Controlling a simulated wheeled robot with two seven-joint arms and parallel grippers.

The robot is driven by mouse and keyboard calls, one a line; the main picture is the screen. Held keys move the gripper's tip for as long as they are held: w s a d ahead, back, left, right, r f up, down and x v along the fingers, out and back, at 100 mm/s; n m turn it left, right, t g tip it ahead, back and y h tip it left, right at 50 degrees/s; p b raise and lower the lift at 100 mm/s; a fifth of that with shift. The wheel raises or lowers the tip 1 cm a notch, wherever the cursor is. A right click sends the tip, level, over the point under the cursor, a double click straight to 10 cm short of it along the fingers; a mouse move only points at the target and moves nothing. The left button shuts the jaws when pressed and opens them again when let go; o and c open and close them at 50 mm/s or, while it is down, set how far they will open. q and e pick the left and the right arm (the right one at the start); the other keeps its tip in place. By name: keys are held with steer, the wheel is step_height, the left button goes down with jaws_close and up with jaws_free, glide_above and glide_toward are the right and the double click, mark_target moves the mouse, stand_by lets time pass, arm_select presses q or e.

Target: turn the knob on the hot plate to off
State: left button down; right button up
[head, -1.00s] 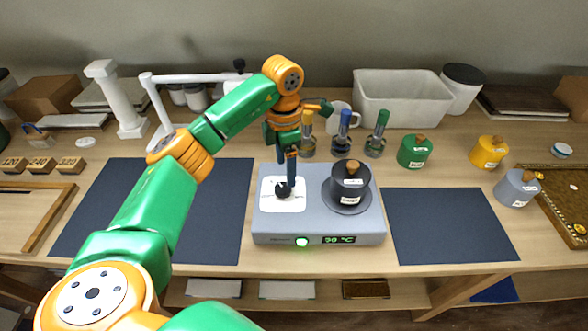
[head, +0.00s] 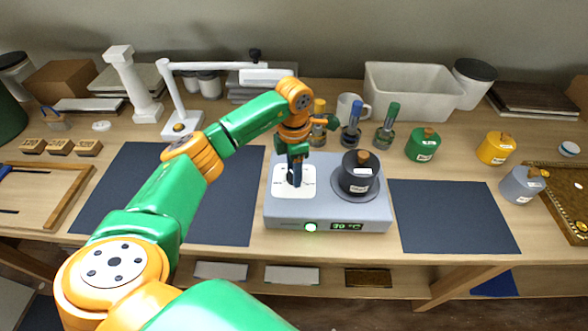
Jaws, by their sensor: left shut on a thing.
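The grey hot plate (head: 330,211) stands at the middle of the table. Its black knob (head: 291,180) sits on a white dial panel (head: 295,193) on the left of its top. My left gripper (head: 294,178) points down over the panel, with its fingers shut on the knob and hiding much of it. The dial's marks are too small to read. A green light (head: 310,227) glows on the front, and the green display (head: 347,226) seems to read 30 °C. A dark pot (head: 357,180) stands on the round plate at the right. My right gripper is out of view.
Dark mats (head: 447,215) lie on both sides of the hot plate. Tools with yellow, blue and green handles (head: 388,124) stand behind it. Green (head: 422,147), yellow (head: 495,149) and grey (head: 521,186) pots stand at the right. A white lamp (head: 181,121) stands behind my left arm.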

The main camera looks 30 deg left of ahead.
arm_select(q)
steer(key=n, duration=0.6)
steer(key=shift+n+p, duration=0.3)
steer(key=shift+n, duration=0.1)
steer(key=n, duration=0.3)
steer(key=shift+r+n, duration=0.1)
steer(key=shift+n, duration=0.2)
steer(key=shift+w+n+p, duration=0.1)
steer(key=shift+n+p, duration=0.35)
steer(key=shift+n, duration=1.45)
steer(key=shift+c, duration=1.8)
jaws_free()
